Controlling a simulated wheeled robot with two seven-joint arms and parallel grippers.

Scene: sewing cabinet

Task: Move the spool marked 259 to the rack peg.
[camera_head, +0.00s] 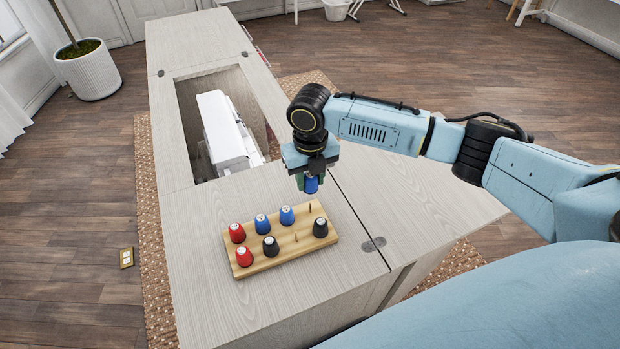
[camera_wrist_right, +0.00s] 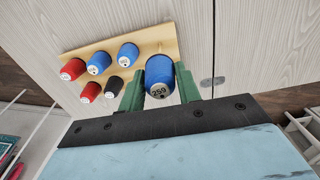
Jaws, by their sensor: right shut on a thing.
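My right gripper (camera_head: 311,180) is shut on a blue spool (camera_head: 311,186) and holds it above the cabinet top, just beyond the rack's back right end. In the right wrist view the spool (camera_wrist_right: 160,72) sits between the green fingers and its end reads 259. The wooden rack (camera_head: 284,258) lies on the cabinet top. One bare peg (camera_head: 310,207) stands at its back right corner, near the held spool. Another bare peg (camera_head: 296,238) stands in the front row. My left gripper is not in view.
The rack also holds red spools (camera_head: 237,232), blue spools (camera_head: 262,224) and black spools (camera_head: 270,246); their marks are too small to read. A white sewing machine (camera_head: 226,135) sits in the cabinet's opening behind. The cabinet top left of the rack is clear.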

